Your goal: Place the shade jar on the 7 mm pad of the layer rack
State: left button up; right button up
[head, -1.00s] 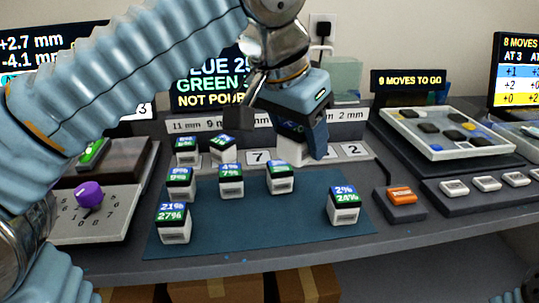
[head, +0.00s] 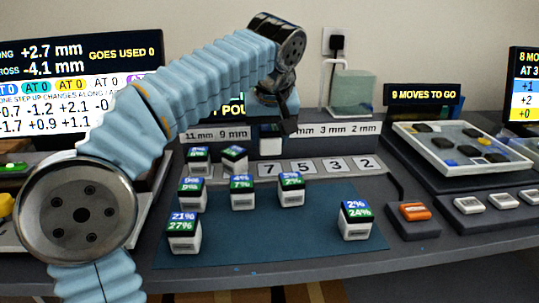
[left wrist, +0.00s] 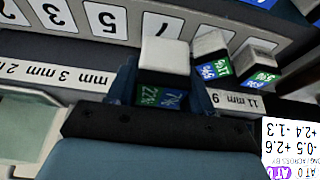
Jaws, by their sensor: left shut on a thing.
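My left gripper (head: 271,122) is shut on a white shade jar (head: 271,146) with a blue and green top and holds it upright at the back of the layer rack, behind the number 7 tile (head: 268,169). In the left wrist view the jar (left wrist: 165,52) sits between the two fingers (left wrist: 162,92), and its label seems to read 22% and 7%. The 7 tile (left wrist: 147,27) is beside it there. I cannot tell whether the jar touches its pad. Two other jars (head: 197,160) (head: 234,157) stand at the rack's left. My right gripper is out of view.
Several more jars stand on the blue mat (head: 265,240), with bare mat at its front middle. A clear greenish container (head: 352,95) stands behind the rack.

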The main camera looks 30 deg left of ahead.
aim_at(271, 128)
pick_arm(q)
jog(key=shift+w+a+f, duration=0.25)
jog(key=shift+w+f, duration=0.2)
jog(key=shift+f, duration=0.2)
jog(key=x, duration=0.4)
jog(key=shift+f+b, duration=0.15)
jog(key=shift+b, duration=0.2)
jog(key=shift+d+f, duration=0.1)
jog(key=shift+f, duration=0.25)
jog(key=shift+f, duration=0.1)
jog(key=o, duration=0.8)
jog(key=shift+r, duration=0.3)
jog(key=p+v, duration=0.2)
jog(key=v, duration=0.9)
jog(key=shift+s+d+r, duration=0.1)
jog(key=shift+s+r, duration=0.1)
jog(key=shift+r, duration=0.05)
